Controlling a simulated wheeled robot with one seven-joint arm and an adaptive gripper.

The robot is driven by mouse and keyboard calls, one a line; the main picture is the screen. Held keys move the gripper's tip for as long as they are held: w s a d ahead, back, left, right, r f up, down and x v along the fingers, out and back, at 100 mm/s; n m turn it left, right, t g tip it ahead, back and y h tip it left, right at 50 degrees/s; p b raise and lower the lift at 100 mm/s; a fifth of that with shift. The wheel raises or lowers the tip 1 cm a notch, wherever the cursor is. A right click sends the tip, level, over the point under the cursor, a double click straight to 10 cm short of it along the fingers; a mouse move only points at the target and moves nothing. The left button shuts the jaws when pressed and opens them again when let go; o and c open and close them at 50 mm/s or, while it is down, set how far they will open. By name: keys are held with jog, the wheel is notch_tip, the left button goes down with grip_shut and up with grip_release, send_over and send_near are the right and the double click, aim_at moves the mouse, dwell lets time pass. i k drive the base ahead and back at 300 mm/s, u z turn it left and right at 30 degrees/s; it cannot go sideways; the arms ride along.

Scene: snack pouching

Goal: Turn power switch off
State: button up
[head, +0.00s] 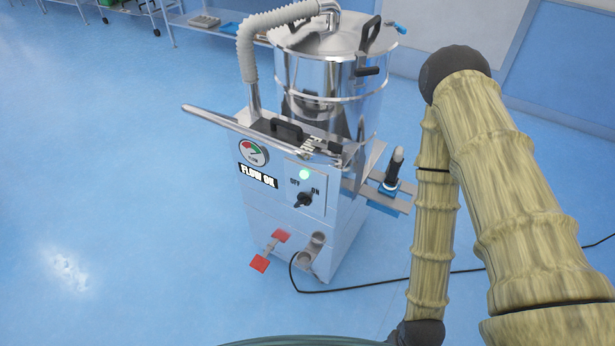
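The power switch (303,200) is a small black rotary knob on the front panel of a steel machine (300,230). The labels OFF, upper left, and ON, right, are printed beside it. The knob seems to be turned toward ON, but it is too small to be sure. A green lamp (304,174) above it is lit. My arm comes in at the right and bends down to a dark joint at the bottom edge. My gripper is out of view, so its state does not show.
A red pedal (270,250) sticks out low in front. A black cable (390,284) runs across the blue floor. Metal shelves (205,22) stand behind. The floor at left is clear.

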aim_at(304, 200)
jog(key=z, duration=1.55)
jog(key=k, duration=1.1)
jog(key=u, duration=1.7)
